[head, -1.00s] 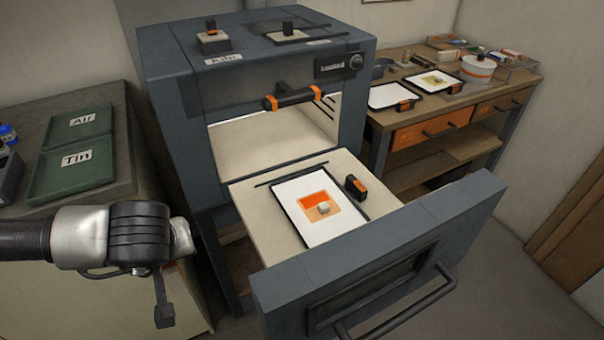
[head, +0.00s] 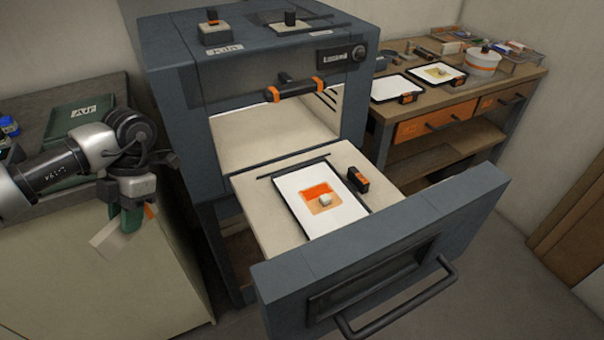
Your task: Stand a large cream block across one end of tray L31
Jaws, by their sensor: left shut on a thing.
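My left gripper (head: 122,222) hangs in front of the left cabinet, shut on a flat cream block (head: 116,238) that is tilted. The gripper and block are to the left of the pulled-out kiln drawer, apart from it. In the drawer lies a dark-rimmed tray (head: 282,209) with a white sheet (head: 335,219), an orange patch (head: 314,191) and a small pale block (head: 325,200) on it. No L31 label is legible, so I cannot tell which tray bears that name. My right gripper is out of view.
The drawer front (head: 400,240) stands up as a wall before the tray. A black-and-orange piece (head: 357,179) sits beside the tray. Two more white-sheeted trays (head: 397,88) (head: 436,74) and a lidded pot (head: 483,62) are on the right bench. A green "Air" tray (head: 82,118) is behind my left arm.

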